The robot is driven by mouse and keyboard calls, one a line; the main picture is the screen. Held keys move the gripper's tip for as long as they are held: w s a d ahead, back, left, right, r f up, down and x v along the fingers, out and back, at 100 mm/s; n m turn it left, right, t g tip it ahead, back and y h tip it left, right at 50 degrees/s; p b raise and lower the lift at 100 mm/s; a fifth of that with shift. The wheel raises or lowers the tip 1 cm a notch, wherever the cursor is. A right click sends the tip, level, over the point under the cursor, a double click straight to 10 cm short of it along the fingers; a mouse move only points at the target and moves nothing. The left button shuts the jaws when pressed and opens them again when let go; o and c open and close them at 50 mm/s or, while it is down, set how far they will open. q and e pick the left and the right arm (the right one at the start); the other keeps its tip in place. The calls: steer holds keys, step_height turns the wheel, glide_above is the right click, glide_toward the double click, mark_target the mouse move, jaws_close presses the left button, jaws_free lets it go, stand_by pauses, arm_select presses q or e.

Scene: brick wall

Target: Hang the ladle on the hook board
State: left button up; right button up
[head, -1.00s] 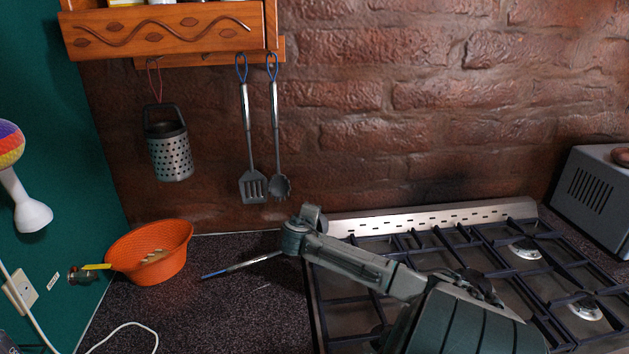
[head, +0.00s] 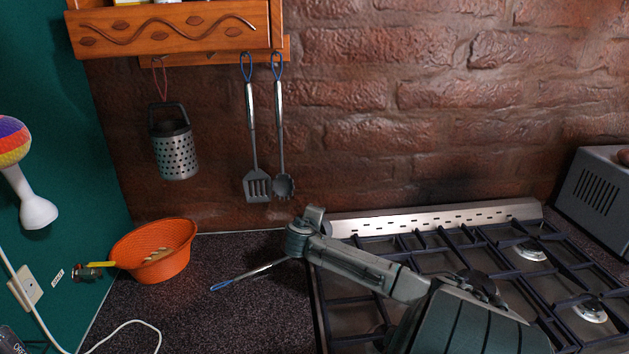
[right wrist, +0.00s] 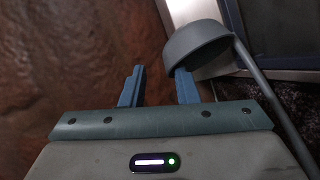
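The ladle's handle (head: 250,274), with a blue end, slants left from my right gripper (head: 303,228) over the dark counter; I cannot tell if it touches the counter. In the head view the bowl is hidden at my gripper. In the right wrist view the grey ladle bowl (right wrist: 198,46) is at the right finger of my right gripper (right wrist: 158,88), its handle running down right. The fingers are apart with a gap between them, and whether the right one touches the bowl is unclear. The wooden hook board (head: 215,56) is under the shelf. My left gripper is not in view.
A grater (head: 172,150), a slotted spatula (head: 256,180) and a spoon-like utensil (head: 281,180) hang from the board. An orange colander (head: 155,265) stands on the counter (head: 190,320). A gas stove (head: 370,320) is at right. The wall right of the hanging utensils is clear.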

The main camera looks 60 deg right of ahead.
steer(key=b+v, duration=0.2)
steer(key=v, duration=1)
steer(key=shift+r+b, duration=0.4)
